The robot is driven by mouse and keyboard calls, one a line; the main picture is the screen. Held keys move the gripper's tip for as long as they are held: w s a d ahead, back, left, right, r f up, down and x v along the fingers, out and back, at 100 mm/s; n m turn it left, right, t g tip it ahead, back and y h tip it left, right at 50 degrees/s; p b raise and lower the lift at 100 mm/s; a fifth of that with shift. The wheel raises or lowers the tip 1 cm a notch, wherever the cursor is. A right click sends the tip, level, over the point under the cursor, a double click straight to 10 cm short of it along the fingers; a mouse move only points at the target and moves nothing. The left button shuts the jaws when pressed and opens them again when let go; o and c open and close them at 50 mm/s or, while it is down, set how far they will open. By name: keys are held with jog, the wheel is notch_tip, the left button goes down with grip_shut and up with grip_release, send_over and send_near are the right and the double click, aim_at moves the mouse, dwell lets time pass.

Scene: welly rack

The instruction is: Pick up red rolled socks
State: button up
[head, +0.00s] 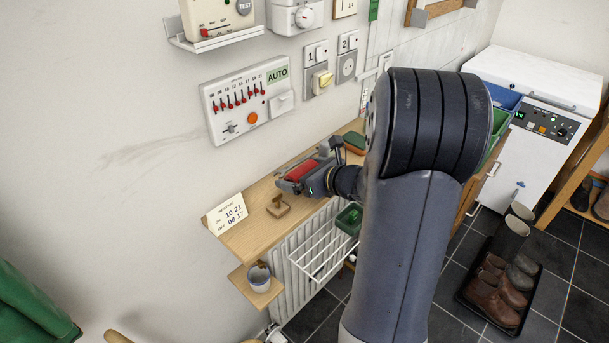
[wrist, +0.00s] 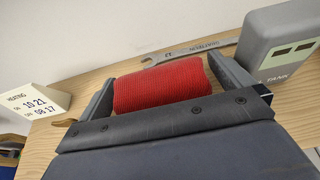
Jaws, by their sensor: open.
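The red rolled socks (wrist: 160,86) are a ribbed red roll lying on the wooden shelf (wrist: 95,82). In the wrist view my gripper (wrist: 165,80) is open, with one finger at each end of the roll. The right finger (wrist: 228,76) looks very near the right end, and a small gap shows at the left finger (wrist: 101,101). The near underside of the roll is hidden by the gripper body. In the head view my gripper (head: 300,181) is low over the shelf, and the red socks (head: 300,170) show between its fingers.
A grey spanner (wrist: 190,49) lies just behind the socks. In the head view, a small wooden item (head: 278,208) sits near the gripper, and a wall panel (head: 247,103) is above.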

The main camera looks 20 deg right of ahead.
jog(key=shift+w+a+f, duration=0.1)
jog(key=shift+w, duration=0.15)
jog(key=shift+c, duration=0.3)
jog(key=c, duration=0.9)
jog(key=shift+c, duration=0.2)
